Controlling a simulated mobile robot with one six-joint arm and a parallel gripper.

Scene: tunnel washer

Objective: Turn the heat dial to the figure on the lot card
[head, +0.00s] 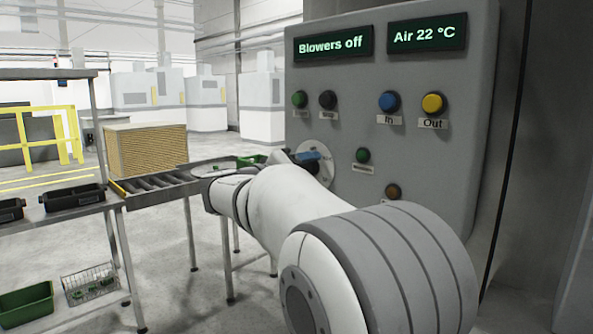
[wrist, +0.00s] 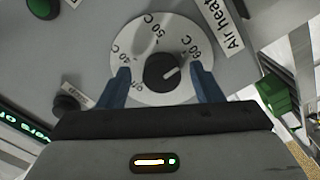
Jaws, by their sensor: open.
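The heat dial (wrist: 162,72) is a black knob with a white pointer line on a white disc (wrist: 182,22) marked with figures in C. A label beside it reads "Air heat" (wrist: 222,25). The pointer leans right, towards a figure that looks like 60 C. My gripper (wrist: 160,70) is open, one blue finger on each side of the knob, with gaps showing. In the head view the white disc (head: 324,168) is partly hidden behind my gripper (head: 307,156). I cannot make out a lot card in either view.
The grey panel (head: 440,90) carries displays reading "Blowers off" (head: 329,46) and "Air 22 °C" (head: 424,36). Several buttons surround the dial, including a blue one (head: 389,102), a yellow one (head: 433,103) and a green one (head: 363,155). A roller table (head: 160,186) stands to the left.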

